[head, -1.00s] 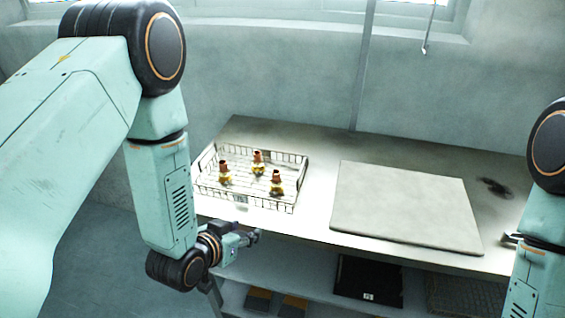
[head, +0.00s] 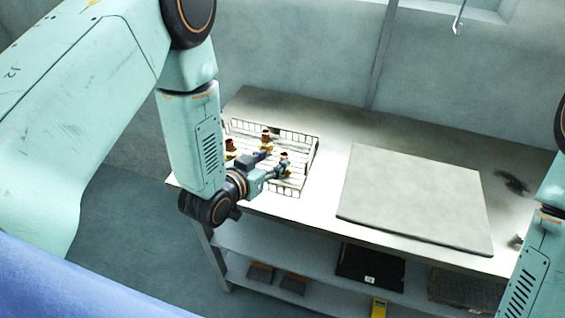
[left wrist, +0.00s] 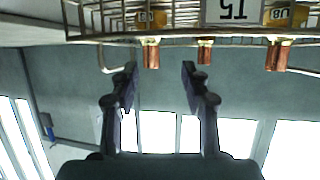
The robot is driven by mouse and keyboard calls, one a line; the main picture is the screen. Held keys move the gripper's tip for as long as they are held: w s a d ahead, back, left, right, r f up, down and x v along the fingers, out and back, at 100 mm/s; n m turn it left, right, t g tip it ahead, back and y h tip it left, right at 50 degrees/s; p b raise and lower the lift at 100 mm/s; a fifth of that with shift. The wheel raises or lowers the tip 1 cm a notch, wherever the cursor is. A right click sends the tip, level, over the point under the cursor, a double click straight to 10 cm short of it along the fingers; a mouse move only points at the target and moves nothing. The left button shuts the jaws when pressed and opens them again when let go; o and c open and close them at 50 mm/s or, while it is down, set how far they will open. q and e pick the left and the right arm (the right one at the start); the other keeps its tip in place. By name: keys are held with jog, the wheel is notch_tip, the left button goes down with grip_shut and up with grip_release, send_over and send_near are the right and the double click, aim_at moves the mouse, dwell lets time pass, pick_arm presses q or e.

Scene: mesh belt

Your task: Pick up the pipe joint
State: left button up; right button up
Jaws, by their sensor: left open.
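Three copper-and-yellow pipe joints stand in a wire basket (head: 303,182): one at the left (head: 231,146), one at the back (head: 266,138) and one at the right (head: 284,157). My left gripper (head: 274,164) is open at the basket's front, overlapping the right joint in the head view. In the left wrist view, the picture is upside down. The open fingers (left wrist: 159,76) appear with copper ends of a left joint (left wrist: 151,53), a middle joint (left wrist: 204,50) and a right joint (left wrist: 278,54) beyond them. Nothing is between the fingers that I can confirm. My right gripper is out of frame.
The basket stands on a table beside a flat grey mat (head: 415,200). A numbered tag (left wrist: 232,11) hangs on the basket's front. A lower shelf (head: 315,262) holds a black tray (head: 370,268) and other items. A small dark object (head: 518,240) lies near my right arm.

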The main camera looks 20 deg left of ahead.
aim_at(281, 159)
pick_arm(q)
jog(key=w+d, duration=0.1)
jog(key=w+f, duration=0.1)
jog(key=w+d, duration=0.1)
jog(key=shift+w+d+f+p, duration=0.2)
jog(key=shift+d+f+p, duration=0.05)
jog(key=shift+d+p, duration=0.1)
jog(key=shift+w+f, duration=0.1)
jog(key=shift+w, duration=0.15)
jog(key=shift+w+a+f, duration=0.25)
jog(key=shift+w+a, duration=0.05)
jog(key=shift+a, duration=0.15)
jog(key=shift+d, duration=0.4)
jog(key=c, duration=0.3)
jog(key=shift+r, duration=0.1)
jog(key=shift+c, duration=0.9)
jog(key=shift+a, duration=0.3)
jog(key=c, duration=0.5)
jog(key=shift+d, duration=0.1)
grip_shut()
jog(key=shift+d, duration=0.15)
